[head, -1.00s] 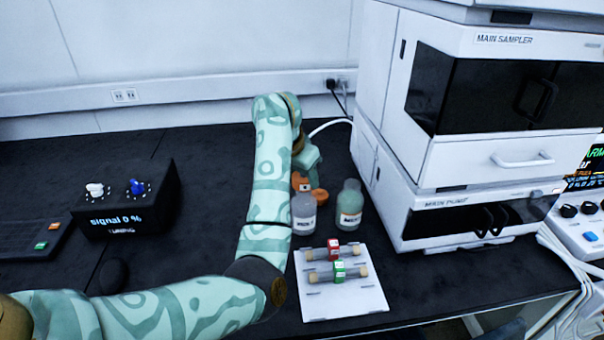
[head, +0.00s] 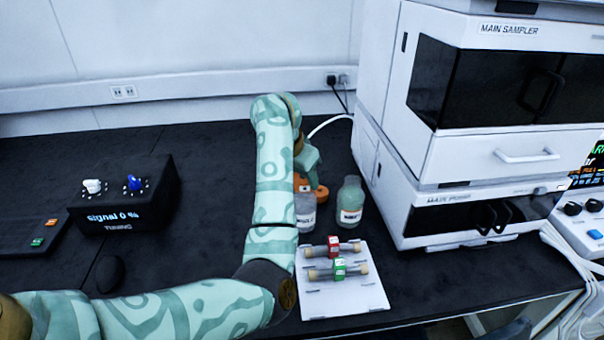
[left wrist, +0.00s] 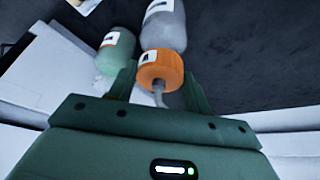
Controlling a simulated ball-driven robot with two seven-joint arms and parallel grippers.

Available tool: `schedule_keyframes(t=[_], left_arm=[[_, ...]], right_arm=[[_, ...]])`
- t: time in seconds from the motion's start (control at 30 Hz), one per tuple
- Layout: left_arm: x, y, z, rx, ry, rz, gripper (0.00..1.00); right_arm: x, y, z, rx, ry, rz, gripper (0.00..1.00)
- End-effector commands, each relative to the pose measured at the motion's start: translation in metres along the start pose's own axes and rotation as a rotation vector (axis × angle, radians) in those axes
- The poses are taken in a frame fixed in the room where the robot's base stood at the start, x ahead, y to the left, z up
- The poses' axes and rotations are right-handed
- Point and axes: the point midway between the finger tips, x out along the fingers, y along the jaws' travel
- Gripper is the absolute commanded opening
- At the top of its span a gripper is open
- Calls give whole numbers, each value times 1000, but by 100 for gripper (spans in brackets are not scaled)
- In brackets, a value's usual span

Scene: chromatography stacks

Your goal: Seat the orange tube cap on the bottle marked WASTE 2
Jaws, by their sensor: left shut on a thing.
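The orange tube cap (left wrist: 160,68) sits between the two fingers of my left gripper (left wrist: 158,86), which is shut on it. A grey tube runs from the cap towards the gripper body. In the head view the cap (head: 321,194) is beside the upper right of the clear grey bottle (head: 305,213), below my left gripper (head: 311,176). In the wrist view the cap overlaps the end of that bottle (left wrist: 168,28); I cannot tell whether they touch. A greenish bottle (head: 349,205) stands to the right. Label wording is too small to read surely. My right gripper is out of view.
A white plate (head: 345,299) with red and green tagged tubes lies in front of the bottles. The sampler and pump stack (head: 440,175) stands close on the right. An orange item (head: 301,184) shows behind the grey bottle. A black signal box (head: 125,205) is left.

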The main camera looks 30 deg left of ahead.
Motion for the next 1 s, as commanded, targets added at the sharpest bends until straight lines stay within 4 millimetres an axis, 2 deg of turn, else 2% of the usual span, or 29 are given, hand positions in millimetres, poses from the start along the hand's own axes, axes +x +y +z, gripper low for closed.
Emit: schedule_keyframes(t=[0.97, 1.0], left_arm=[[13, 0, 5, 0, 1, 0, 26], [13, 0, 5, 0, 1, 0, 55]], right_arm=[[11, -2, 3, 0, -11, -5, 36], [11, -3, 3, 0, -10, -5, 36]])
